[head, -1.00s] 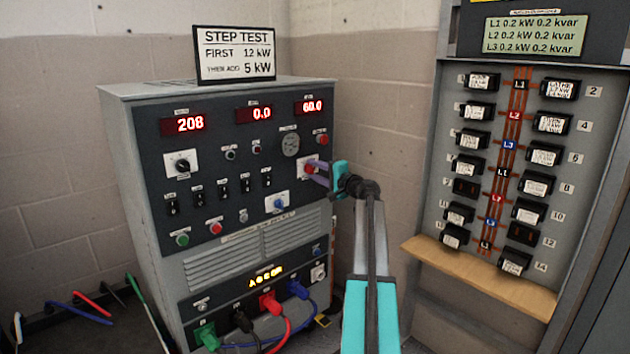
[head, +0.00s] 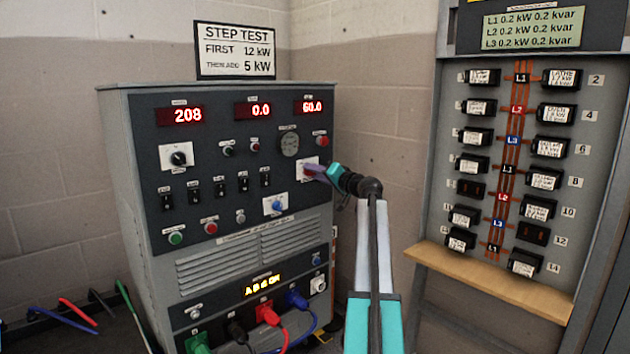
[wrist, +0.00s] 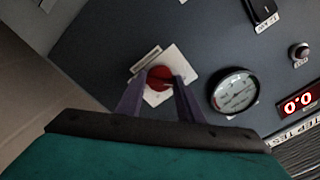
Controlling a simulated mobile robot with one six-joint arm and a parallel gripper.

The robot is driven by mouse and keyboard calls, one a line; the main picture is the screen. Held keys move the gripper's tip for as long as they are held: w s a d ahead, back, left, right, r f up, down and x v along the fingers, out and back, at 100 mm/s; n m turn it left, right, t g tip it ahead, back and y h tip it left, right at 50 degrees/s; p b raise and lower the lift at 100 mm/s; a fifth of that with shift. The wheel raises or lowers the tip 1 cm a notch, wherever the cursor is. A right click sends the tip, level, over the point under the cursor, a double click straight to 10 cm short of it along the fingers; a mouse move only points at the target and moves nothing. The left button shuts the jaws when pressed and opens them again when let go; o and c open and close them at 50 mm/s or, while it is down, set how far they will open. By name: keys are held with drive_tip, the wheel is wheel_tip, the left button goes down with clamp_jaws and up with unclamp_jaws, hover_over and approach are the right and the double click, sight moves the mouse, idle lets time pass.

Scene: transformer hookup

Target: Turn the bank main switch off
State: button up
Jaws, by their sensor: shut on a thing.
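The grey load bank cabinet (head: 140,200) has a dark front panel with meters, switches and buttons. A red knob on a white square plate (head: 299,173) sits at the panel's right side. In the wrist view the red knob (wrist: 159,77) is between the two purple fingers, and the plate looks tilted. Its label is too small to read. My gripper (head: 311,170) is shut on the red knob, and its fingers hide part of it in the head view. In the wrist view my gripper (wrist: 160,84) fills the lower middle.
A round gauge (wrist: 234,91) is beside the knob. A blue knob (head: 277,206) is below it. Coloured cables (head: 283,330) plug in low on the cabinet. A breaker panel (head: 450,130) with a wooden ledge (head: 490,280) stands at right.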

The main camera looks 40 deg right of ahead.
drive_tip(key=shift+n, duration=0.4)
drive_tip(key=o, duration=1.1)
drive_tip(key=shift+c, duration=0.2)
drive_tip(key=shift+s, duration=0.1)
drive_tip(key=s+a+p, duration=0.1)
drive_tip(key=s+p, duration=0.1)
drive_tip(key=s, duration=1.1)
drive_tip(key=shift+s, duration=0.3)
